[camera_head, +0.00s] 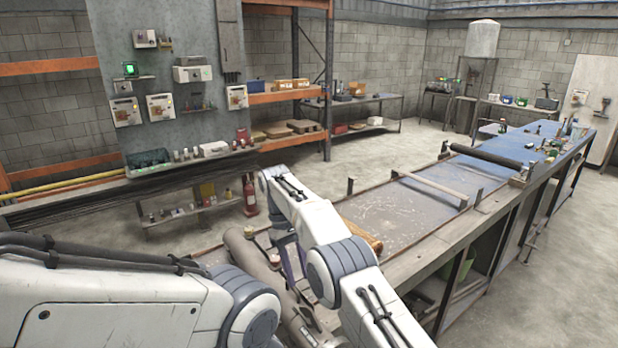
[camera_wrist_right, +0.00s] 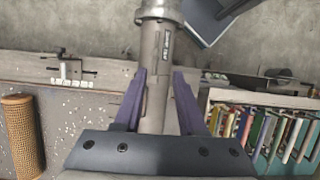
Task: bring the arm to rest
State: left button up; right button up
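My right arm shows in the middle of the head view and bends down at the bench's near end. Its gripper (camera_head: 288,258) is partly hidden behind its own arm, with its purple fingers pointing down. In the right wrist view the two fingers of the right gripper (camera_wrist_right: 160,72) stand apart, and nothing is clamped between them. My left arm comes in from the lower left of the head view, and its gripper is out of sight. A brown mesh tube (camera_head: 367,236) lies on the bench, partly covered by my right arm. It also shows at the left edge of the right wrist view (camera_wrist_right: 20,138).
The long bench (camera_head: 410,205) runs away to the right, with a wooden bar (camera_head: 430,187) and a dark roller (camera_head: 486,155) across it. A shelf of books (camera_wrist_right: 265,135) shows in the wrist view. A red fire extinguisher (camera_head: 250,197) stands on the floor behind.

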jog(key=s+a+r+t+y+b, duration=0.1)
jog(key=s+r+t+y+b, duration=0.15)
jog(key=s+b, duration=0.85)
jog(key=s+d+f, duration=0.3)
jog(key=s, duration=0.5)
jog(key=s+d+f, duration=0.3)
jog(key=s, duration=0.5)
jog(key=s+d+f+y, duration=0.1)
jog(key=s+d+f, duration=0.1)
jog(key=s, duration=0.6)
jog(key=shift+d+f+t+b, duration=0.35)
jog(key=shift+d+f+t, duration=0.05)
jog(key=shift+d+t, duration=0.1)
